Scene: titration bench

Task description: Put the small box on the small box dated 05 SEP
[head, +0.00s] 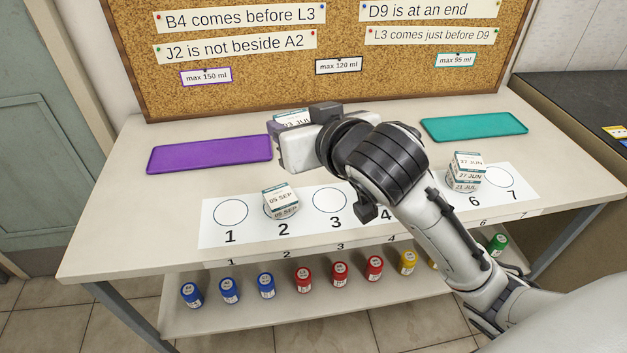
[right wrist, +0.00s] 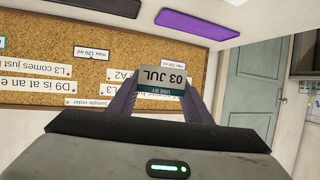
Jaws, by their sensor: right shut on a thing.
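My right gripper (right wrist: 162,92) is shut on a small box (right wrist: 161,79) labelled 03 JUL, with its fingers on both sides of it. In the head view the held box (head: 291,120) is partly hidden behind the gripper, above the back of the table near the purple tray. The small box dated 05 SEP (head: 280,197) stands on spot 2 of the white numbered strip, nearer the front and apart from the gripper. My left gripper is not in view.
A purple tray (head: 210,154) lies at the left, a teal tray (head: 473,127) at the right. Spots 1 and 3 are empty. Several coloured bottles (head: 304,278) stand on the lower shelf.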

